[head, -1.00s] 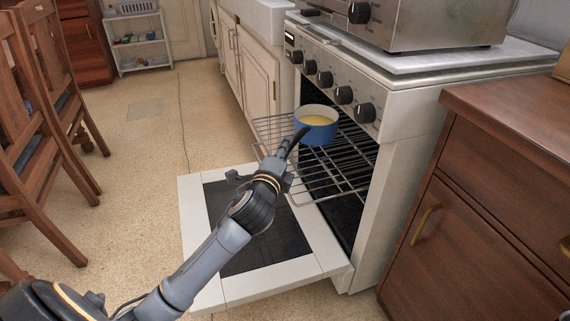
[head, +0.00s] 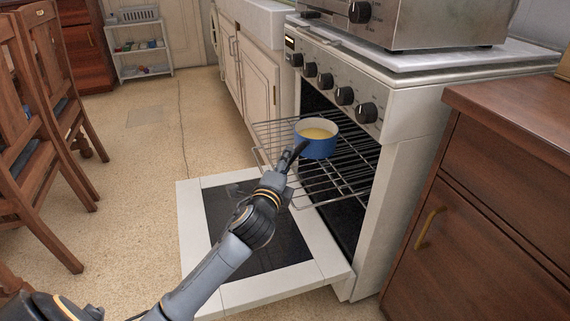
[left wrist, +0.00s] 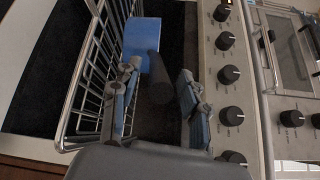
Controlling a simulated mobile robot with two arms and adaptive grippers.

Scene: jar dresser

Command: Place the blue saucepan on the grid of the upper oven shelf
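The blue saucepan (head: 317,146), with yellow contents, is upright on the wire grid of the pulled-out oven shelf (head: 335,185), near its oven end. Its dark handle (head: 296,155) points toward my left gripper (head: 284,166). In the left wrist view, the blue pan side (left wrist: 142,36) is ahead and the handle (left wrist: 158,80) lies between the two fingers (left wrist: 157,103). A gap shows on each side of the handle, so the gripper looks open around it. My right gripper is not in view.
The oven door (head: 320,258) hangs open below the shelf. Knobs (head: 344,96) line the stove front above the pan. A wooden cabinet (head: 480,210) stands close on the right, and chairs (head: 40,130) stand at the left. The floor between is clear.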

